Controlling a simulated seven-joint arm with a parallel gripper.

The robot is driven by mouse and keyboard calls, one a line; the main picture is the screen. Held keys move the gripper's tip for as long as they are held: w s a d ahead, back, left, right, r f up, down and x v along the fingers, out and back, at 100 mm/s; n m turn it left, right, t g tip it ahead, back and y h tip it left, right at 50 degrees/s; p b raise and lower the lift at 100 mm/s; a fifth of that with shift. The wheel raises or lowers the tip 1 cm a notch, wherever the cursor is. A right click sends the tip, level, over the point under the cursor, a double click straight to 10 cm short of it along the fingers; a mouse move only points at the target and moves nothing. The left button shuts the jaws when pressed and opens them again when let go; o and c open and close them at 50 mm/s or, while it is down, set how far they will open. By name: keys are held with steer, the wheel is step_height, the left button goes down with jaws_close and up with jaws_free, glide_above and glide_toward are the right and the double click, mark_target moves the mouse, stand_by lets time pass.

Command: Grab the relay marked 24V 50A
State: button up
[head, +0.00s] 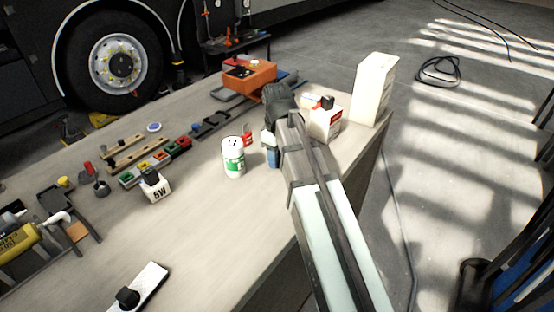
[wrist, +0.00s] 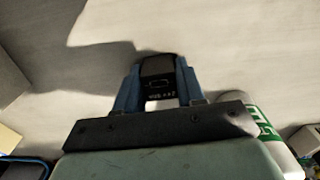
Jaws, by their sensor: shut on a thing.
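My gripper (wrist: 155,88) is shut on a small black block-shaped part, the relay (wrist: 158,68), held between its two blue fingers in the wrist view. Light marking shows on the relay's near face, too small to read with certainty. In the head view my gripper (head: 272,156) is over the right part of the bench, just right of a white bottle with a green label (head: 233,160). My own arm hides the relay there. I cannot tell whether the relay touches the bench top.
Right of my gripper stand a white and red box (head: 325,124) and a tall white carton (head: 373,88). An orange box (head: 250,78) is behind.

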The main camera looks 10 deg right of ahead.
steer(key=shift+c, duration=0.5)
steer(key=shift+r, duration=0.1)
